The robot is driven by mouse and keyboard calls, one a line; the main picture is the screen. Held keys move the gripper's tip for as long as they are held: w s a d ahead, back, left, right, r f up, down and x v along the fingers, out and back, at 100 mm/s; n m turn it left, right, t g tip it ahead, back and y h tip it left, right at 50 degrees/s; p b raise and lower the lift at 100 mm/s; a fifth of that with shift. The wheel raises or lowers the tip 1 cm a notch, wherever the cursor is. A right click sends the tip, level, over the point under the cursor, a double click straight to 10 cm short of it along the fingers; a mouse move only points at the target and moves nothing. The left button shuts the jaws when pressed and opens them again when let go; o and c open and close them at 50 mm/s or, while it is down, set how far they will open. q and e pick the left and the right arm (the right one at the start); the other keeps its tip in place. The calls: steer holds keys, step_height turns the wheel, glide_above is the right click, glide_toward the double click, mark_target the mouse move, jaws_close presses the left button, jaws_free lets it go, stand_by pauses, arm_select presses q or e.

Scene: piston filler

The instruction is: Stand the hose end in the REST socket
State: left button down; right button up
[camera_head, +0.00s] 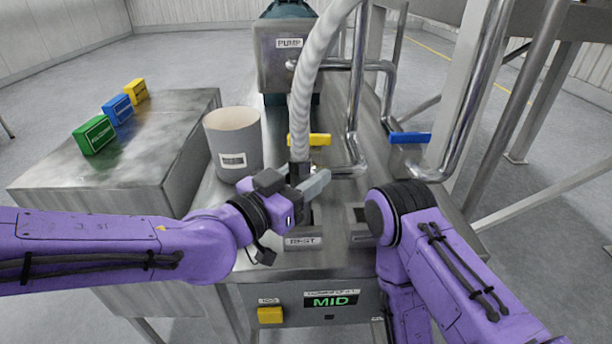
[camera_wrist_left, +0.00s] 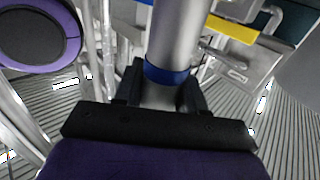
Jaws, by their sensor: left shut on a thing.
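The grey ribbed hose (camera_head: 306,100) arches down from the top of the head view. My left gripper (camera_head: 300,178) is shut on the hose end, which hangs roughly upright above the steel deck. In the left wrist view the hose end (camera_wrist_left: 175,40), with a blue ring, stands between the fingers of my left gripper (camera_wrist_left: 163,95). The REST label (camera_head: 303,241) is on the deck just below the gripper. The REST socket behind it is partly hidden by my gripper, and the hose's lower tip is hard to see. My right gripper is not in view.
A grey bucket (camera_head: 233,145) stands left of the hose. A yellow-handled valve (camera_head: 309,140) and a blue-handled valve (camera_head: 410,138) sit on pipes behind. Another deck opening (camera_head: 361,215) lies right of REST, near my right arm. Three coloured blocks stand on the left table (camera_head: 150,150).

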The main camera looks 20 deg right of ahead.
arm_select(q)
steer(key=shift+s+f+b, duration=0.1)
steer(key=shift+f+b, duration=0.2)
steer(key=shift+f, duration=0.35)
steer(key=shift+s+f+b, duration=0.15)
steer(key=shift+f+b, duration=0.9)
steer(key=c, duration=0.6)
jaws_free()
steer(key=shift+o, duration=0.2)
steer(key=shift+r, duration=0.1)
steer(key=shift+r, duration=0.1)
